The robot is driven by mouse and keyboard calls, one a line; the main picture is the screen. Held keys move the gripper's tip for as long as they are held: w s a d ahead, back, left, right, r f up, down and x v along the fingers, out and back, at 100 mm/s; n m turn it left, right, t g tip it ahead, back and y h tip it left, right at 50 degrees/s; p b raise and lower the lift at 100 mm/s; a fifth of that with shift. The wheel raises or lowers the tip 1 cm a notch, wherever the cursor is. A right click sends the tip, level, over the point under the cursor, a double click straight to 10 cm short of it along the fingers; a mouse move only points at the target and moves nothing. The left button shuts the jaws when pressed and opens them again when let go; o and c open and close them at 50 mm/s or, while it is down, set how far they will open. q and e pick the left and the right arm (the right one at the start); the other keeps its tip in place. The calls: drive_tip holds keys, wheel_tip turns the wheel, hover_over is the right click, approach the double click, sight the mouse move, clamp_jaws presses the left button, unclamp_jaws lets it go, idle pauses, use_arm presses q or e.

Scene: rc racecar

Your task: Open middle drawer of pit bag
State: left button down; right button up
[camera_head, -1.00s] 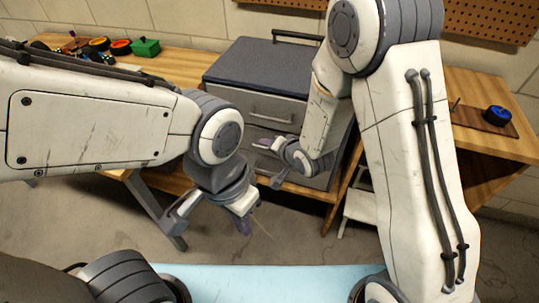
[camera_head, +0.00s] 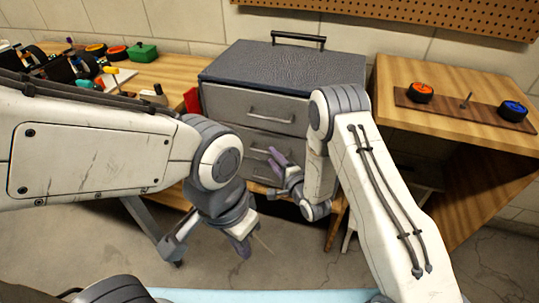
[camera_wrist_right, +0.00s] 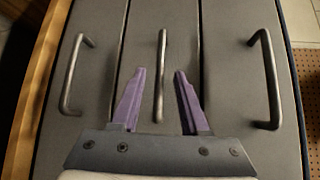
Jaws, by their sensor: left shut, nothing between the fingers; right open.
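The pit bag (camera_head: 285,66) is a grey box with a dark top and three stacked drawers, standing on the wooden workbench. All drawers look closed. The middle drawer (camera_head: 226,141) is partly hidden by my right arm. In the right wrist view, the drawer fronts appear as upright strips, each with a bar handle. My right gripper (camera_wrist_right: 160,72) is open and faces the fronts, its purple fingers on either side of the middle handle (camera_wrist_right: 160,92), apart from it. The right gripper also shows in the head view (camera_head: 278,165). My left gripper (camera_head: 241,248) is shut and empty, low at centre-left.
The right wooden bench (camera_head: 455,70) carries a board with an orange wheel (camera_head: 420,92) and a blue wheel (camera_head: 513,111). A pegboard (camera_head: 420,14) hangs behind. Floor shows below.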

sight(269, 154)
drive_tip(key=shift+x, duration=1.7)
clamp_jaws()
